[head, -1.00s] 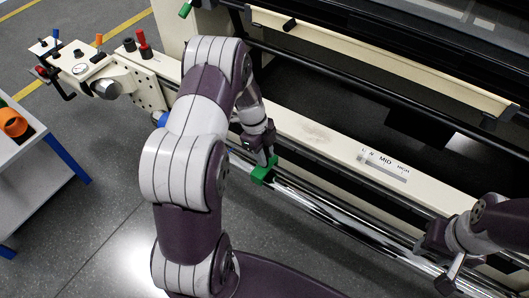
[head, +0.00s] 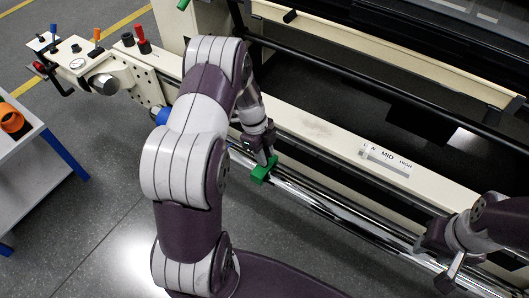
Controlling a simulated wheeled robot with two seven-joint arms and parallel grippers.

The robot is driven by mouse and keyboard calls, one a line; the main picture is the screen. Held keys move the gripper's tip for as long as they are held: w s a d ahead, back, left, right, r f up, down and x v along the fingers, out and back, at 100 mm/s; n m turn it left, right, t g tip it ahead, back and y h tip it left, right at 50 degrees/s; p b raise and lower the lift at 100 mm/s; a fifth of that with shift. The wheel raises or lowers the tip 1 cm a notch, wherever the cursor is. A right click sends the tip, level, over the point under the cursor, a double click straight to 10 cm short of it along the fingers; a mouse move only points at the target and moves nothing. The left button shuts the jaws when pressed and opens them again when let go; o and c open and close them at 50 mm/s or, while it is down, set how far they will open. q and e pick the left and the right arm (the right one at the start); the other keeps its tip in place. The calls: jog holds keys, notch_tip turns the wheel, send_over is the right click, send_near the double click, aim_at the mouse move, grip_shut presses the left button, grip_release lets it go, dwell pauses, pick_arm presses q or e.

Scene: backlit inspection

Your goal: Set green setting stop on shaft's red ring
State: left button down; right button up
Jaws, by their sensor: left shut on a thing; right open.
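The green setting stop (head: 264,170) is at the shiny metal shaft (head: 330,207), just below the cream rail. My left gripper (head: 268,156) reaches down from above and is shut on the stop. I cannot tell from this view whether the stop touches the shaft. No red ring shows on the visible part of the shaft; my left arm hides part of its left stretch. My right gripper (head: 446,281) is open at the lower right, near the shaft's right part, and holds nothing that I can see.
A cream rail with a LOW, MID, HIGH label (head: 387,158) runs behind the shaft. A blue collar (head: 161,116) is at the left end. A panel (head: 85,63) with coloured knobs stands upper left. A cart (head: 35,180) with an orange part is at the left edge.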

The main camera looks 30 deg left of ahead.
pick_arm(q)
jog(key=c, duration=0.8)
grip_release()
jog(key=p+v, duration=0.4)
jog(key=v, duration=0.8)
jog(key=shift+a+r+p, duration=0.1)
jog(key=shift+r+p, duration=0.2)
jog(key=shift+r, duration=0.05)
